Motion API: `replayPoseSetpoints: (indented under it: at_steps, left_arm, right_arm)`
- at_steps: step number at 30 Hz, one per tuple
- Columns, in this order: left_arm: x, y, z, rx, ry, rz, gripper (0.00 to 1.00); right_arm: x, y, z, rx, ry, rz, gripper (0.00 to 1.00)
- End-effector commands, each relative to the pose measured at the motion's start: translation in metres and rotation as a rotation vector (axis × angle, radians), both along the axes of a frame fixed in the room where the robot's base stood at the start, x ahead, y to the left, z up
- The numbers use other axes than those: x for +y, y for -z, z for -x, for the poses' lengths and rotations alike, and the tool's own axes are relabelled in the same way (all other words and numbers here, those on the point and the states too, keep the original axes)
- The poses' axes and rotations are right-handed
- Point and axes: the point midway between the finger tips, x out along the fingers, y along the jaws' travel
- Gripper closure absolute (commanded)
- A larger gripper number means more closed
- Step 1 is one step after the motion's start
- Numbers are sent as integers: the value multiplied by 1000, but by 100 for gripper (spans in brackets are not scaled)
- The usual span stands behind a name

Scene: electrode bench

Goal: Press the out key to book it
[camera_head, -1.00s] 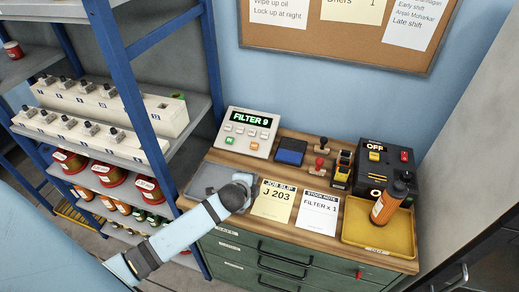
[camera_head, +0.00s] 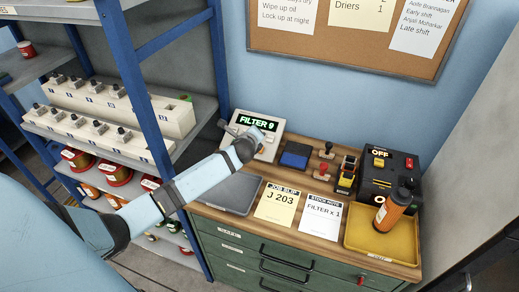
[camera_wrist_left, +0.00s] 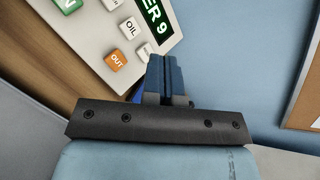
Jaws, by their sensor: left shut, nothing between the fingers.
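The keypad terminal (camera_head: 258,121) stands at the back left of the bench and its green display reads FILTER 9. In the left wrist view, the orange OUT key (camera_wrist_left: 116,60) shows on its pale face (camera_wrist_left: 92,28), below the OIL key (camera_wrist_left: 129,27). My left gripper (camera_wrist_left: 166,62) is shut and empty; its blue fingertips are to the right of the OUT key in that view, apart from it. In the head view my left gripper (camera_head: 257,139) is in front of the terminal's lower right and hides keys there. My right gripper is not in view.
A blue pad (camera_head: 295,155), stamps (camera_head: 326,151) and a black switch box (camera_head: 388,168) stand right of the terminal. A job slip (camera_head: 281,203), a stock note (camera_head: 321,215) and a yellow tray (camera_head: 372,241) with an orange bottle (camera_head: 390,212) are in front.

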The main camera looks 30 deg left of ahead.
Motion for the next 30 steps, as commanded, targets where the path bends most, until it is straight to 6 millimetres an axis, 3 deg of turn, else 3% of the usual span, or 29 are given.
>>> replayPoseSetpoints:
  at_steps: [6, 9, 15, 30]
  left_arm:
    - [1, 18, -7, 3, -1, 2, 100]
    - [3, 41, -12, 0, -1, 2, 100]
    - [5, 64, -22, -1, -1, 2, 100]
    - [7, 81, -32, 1, -1, 2, 100]
  right_arm:
    - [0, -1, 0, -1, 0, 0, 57]
    - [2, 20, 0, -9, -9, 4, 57]
    - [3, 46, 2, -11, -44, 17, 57]
    - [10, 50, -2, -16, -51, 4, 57]
